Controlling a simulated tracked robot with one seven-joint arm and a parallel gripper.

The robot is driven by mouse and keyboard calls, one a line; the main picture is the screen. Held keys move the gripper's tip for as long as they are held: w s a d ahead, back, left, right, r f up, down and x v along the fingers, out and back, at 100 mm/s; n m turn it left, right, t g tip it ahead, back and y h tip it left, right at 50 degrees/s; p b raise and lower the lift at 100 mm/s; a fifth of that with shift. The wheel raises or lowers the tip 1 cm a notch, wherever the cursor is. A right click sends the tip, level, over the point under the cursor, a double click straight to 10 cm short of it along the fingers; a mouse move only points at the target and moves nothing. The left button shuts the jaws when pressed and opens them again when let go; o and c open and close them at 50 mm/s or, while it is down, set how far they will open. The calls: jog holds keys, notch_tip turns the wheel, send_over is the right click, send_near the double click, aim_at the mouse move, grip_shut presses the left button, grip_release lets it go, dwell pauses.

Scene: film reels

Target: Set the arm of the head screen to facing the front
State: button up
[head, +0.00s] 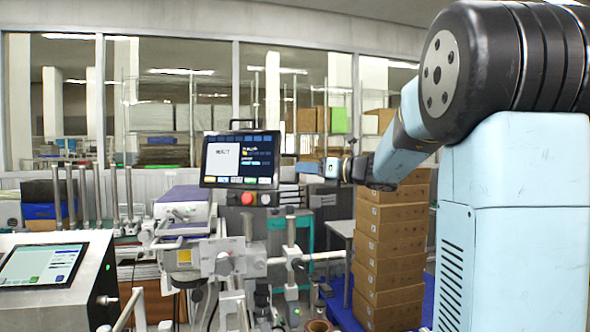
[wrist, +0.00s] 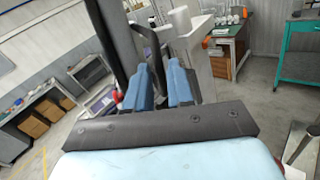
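The head screen (head: 240,160) is a dark-framed panel with a lit display, turned toward the head camera and slightly tilted. A dark handle loop (head: 242,122) stands on its top, and a red button (head: 247,198) sits below it. My gripper (head: 306,168) is level with the screen, just right of its right edge. In the wrist view my gripper (wrist: 164,88) has two blue fingers standing apart. A dark upright panel (wrist: 118,45), probably the screen nearly edge-on, is beyond and left of them. A thin dark bar (wrist: 153,45) lines up with the finger gap; contact cannot be told.
A stack of brown boxes (head: 390,250) stands below and right of my gripper. White posts and clamps (head: 232,262) rise below the screen. A slanted tablet console (head: 45,268) is at the left. A green-framed table (wrist: 298,52) shows in the wrist view, with bare floor nearby.

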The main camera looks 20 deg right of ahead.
jog(key=shift+x, duration=2.55)
grip_shut()
